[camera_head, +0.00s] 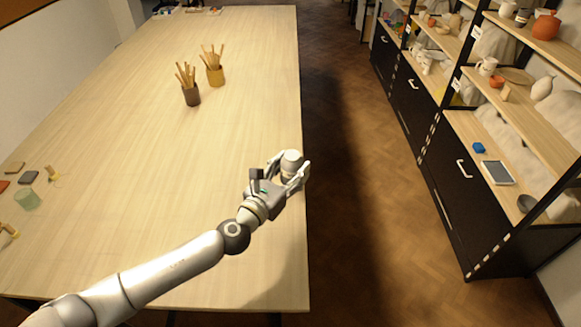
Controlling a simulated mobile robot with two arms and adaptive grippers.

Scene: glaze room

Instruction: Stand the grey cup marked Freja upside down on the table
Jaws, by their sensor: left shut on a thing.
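A small grey cup (292,159) is in my left gripper (289,170), near the right edge of the long wooden table (200,150). The fingers close on the cup from both sides. The marking Freja cannot be read from here. I cannot tell which way up the cup is, or whether it touches the table top. My right gripper is not in view.
Two pots of wooden tools, one dark (192,97) and one yellow (216,78), stand farther back. Shelves (515,75) with pottery stand right, across the floor. The table's middle is clear.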

